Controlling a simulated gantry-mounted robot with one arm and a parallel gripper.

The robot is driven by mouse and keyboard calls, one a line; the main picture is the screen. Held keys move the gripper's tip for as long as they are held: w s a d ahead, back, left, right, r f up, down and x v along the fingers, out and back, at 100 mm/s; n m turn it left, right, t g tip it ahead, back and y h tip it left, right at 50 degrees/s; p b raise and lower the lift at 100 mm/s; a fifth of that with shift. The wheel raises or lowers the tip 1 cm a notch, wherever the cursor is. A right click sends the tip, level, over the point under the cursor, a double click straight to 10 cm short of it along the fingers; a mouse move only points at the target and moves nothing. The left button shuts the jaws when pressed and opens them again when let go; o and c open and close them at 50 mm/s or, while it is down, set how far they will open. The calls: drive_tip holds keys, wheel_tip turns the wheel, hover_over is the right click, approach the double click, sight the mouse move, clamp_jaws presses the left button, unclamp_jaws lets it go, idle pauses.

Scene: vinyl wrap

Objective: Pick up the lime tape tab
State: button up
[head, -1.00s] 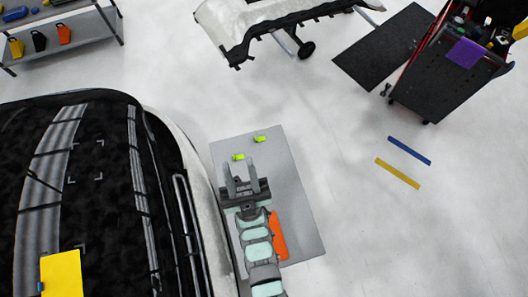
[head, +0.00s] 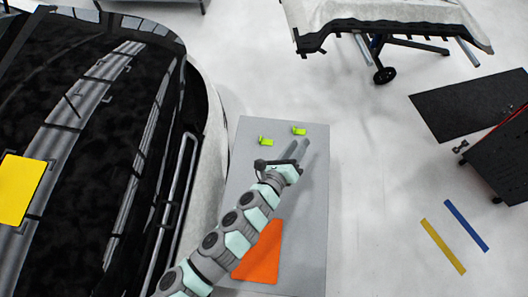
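Two small lime tape tabs lie on the grey table in the head view. One lime tab (head: 266,141) is on the left and the other lime tab (head: 299,130) is farther back to the right. My gripper (head: 301,145) is over the table, just on the near side of the right tab and to the right of the left tab. Its two fingers point up and to the right with a gap between them, and nothing shows between them. I cannot tell its height above the table.
The grey table (head: 310,220) also holds an orange sheet (head: 262,258), partly behind my arm. A dark car body with a yellow sheet (head: 20,188) stands close on the left. A covered stand (head: 385,25) is at the back. Blue and yellow strips lie on the floor at right.

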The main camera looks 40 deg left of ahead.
sight(261, 137)
drive_tip(key=s+a+f+m+g+y+b, duration=0.1)
drive_tip(key=s+a+f, duration=0.1)
drive_tip(key=a+f, duration=0.1)
drive_tip(key=s+a+f+m+g+y+b, duration=0.1)
drive_tip(key=s+a+f+g+y+b, duration=0.1)
drive_tip(key=a+f, duration=0.1)
drive_tip(key=s+a+f+m+g+y+b, duration=0.1)
drive_tip(key=s+a+f+b, duration=0.1)
drive_tip(key=a+f, duration=0.1)
drive_tip(key=shift+s+a+f+m+g+y, duration=0.15)
drive_tip(key=shift+a+f+m+g+y, duration=0.2)
drive_tip(key=shift+f, duration=0.45)
drive_tip(key=x, duration=0.3)
drive_tip(key=b+x, duration=0.1)
drive_tip(key=x, duration=0.1)
drive_tip(key=shift+s+a, duration=0.2)
drive_tip(key=shift+a, duration=0.25)
drive_tip(key=shift+m, duration=0.25)
drive_tip(key=shift+f+b+x, duration=0.2)
drive_tip(key=shift+b+x, duration=0.45)
drive_tip(key=shift+x, duration=2.15)
drive_tip(key=shift+c, duration=0.5)
clamp_jaws()
